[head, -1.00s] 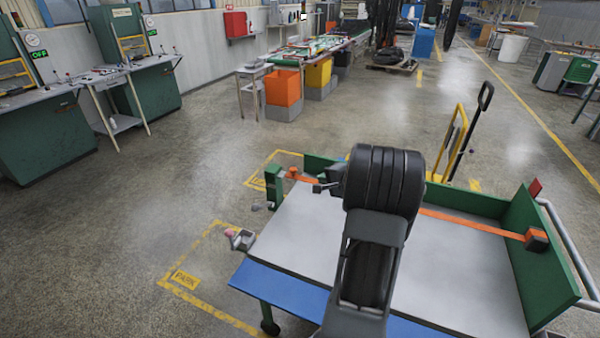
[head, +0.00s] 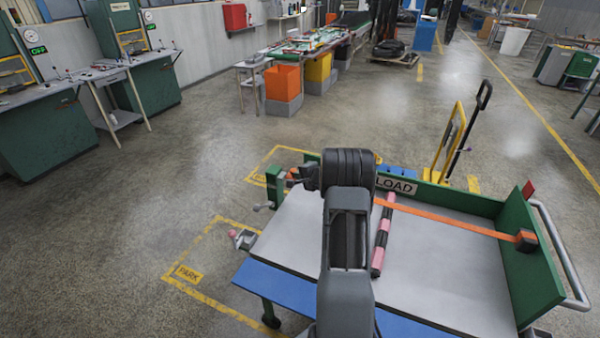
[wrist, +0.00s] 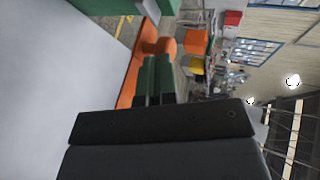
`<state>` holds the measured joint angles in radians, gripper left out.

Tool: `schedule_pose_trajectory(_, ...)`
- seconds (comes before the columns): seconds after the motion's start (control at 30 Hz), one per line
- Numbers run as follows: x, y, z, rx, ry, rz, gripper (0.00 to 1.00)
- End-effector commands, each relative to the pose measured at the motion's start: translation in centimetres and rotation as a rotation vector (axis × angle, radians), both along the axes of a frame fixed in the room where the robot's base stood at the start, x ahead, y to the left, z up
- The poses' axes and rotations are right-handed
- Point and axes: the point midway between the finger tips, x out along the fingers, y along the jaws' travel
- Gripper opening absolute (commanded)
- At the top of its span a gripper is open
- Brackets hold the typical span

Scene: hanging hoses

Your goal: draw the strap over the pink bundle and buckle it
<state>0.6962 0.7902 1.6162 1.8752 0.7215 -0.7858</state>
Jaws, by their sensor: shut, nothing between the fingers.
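The pink bundle (head: 383,236), banded pink and black, lies lengthwise on the cart's grey bed, just right of my arm. The orange strap (head: 455,220) runs from a dark holder (head: 526,241) at the right end panel leftward across the bundle's far part, then passes behind my arm. A green post (head: 274,187) with an orange piece stands at the bed's left edge. My gripper (head: 309,178) is beside this post, partly hidden by my arm. In the wrist view the shut, empty fingertips (wrist: 155,99) are near the green post (wrist: 156,74) and orange strap (wrist: 128,78); contact is unclear.
The cart has a green back panel with a LOAD sign (head: 396,186), a green right panel (head: 530,255) and a blue front edge (head: 275,286). A yellow pallet jack (head: 447,145) stands behind it. Open floor lies left.

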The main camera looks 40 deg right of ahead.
Motion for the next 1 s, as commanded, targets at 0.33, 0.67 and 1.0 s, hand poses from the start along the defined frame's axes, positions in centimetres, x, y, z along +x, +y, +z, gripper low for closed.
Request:
schedule_pose_trajectory(0.33,0.2,0.0,0.0,0.0,-0.001,0.0,0.0)
schedule_pose_trajectory(0.67,2.5,1.4,-0.9,-0.004,-0.003,0.005,0.0)
schedule_pose_trajectory(1.0,4.5,2.7,-0.1,-0.002,-0.001,0.001,0.0)
